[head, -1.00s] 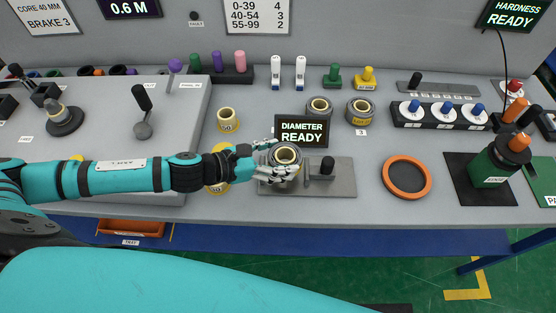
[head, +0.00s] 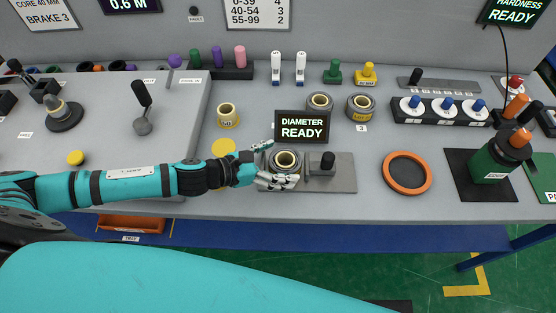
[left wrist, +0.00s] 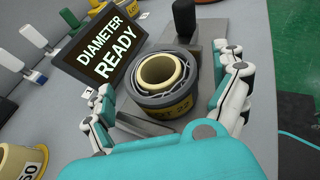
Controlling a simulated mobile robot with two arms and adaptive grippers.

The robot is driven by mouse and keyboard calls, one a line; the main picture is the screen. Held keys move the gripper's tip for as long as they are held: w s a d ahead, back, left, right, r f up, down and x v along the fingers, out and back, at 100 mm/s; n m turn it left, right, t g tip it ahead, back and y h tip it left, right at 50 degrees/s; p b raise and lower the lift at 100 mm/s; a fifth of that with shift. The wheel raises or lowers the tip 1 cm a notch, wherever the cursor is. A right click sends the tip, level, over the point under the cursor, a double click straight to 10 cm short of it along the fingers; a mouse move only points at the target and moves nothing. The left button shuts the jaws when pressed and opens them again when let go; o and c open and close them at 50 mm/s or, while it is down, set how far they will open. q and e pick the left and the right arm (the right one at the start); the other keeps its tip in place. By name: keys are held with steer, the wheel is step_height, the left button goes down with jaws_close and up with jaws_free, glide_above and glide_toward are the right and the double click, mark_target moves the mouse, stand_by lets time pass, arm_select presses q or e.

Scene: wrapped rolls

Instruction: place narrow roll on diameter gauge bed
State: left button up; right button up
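The narrow roll (head: 286,160) is grey with a cream core and stands upright on the left part of the grey diameter gauge bed (head: 343,183). In the left wrist view the roll (left wrist: 165,103) shows a yellow label on its side, partly readable. My left gripper (head: 280,163) has its fingers spread on both sides of the roll. In the left wrist view gaps show between the fingers and the roll. A black post (head: 327,162) stands on the bed to the right. My right gripper is not in view.
The diameter display (head: 302,126) reads READY, right behind the bed. Two more rolls (head: 320,103) (head: 360,107) stand behind it.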

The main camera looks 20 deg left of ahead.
arm_select(q)
steer(key=shift+r, duration=0.1)
steer(key=shift+a+r, duration=0.1)
steer(key=b+v, duration=0.1)
steer(key=v, duration=0.1)
steer(key=b+v, duration=0.1)
steer(key=v, duration=0.2)
steer(key=f+b+v, duration=0.1)
steer(key=v, duration=0.2)
steer(key=shift+s+a+b, duration=0.15)
steer(key=shift+b, duration=0.2)
steer(key=shift+s+a+r+b, duration=0.1)
steer(key=shift+s+r+b, duration=0.15)
steer(key=shift+b, duration=0.1)
steer(key=shift+s+a+r+p, duration=0.1)
steer(key=shift+r+p, duration=0.3)
steer(key=shift+r, duration=0.05)
steer(key=shift+s+a+r, duration=0.1)
steer(key=shift+s+r, duration=0.05)
steer(key=shift+p+v, duration=0.6)
steer(key=shift+v, duration=0.4)
steer(key=shift+a, duration=0.15)
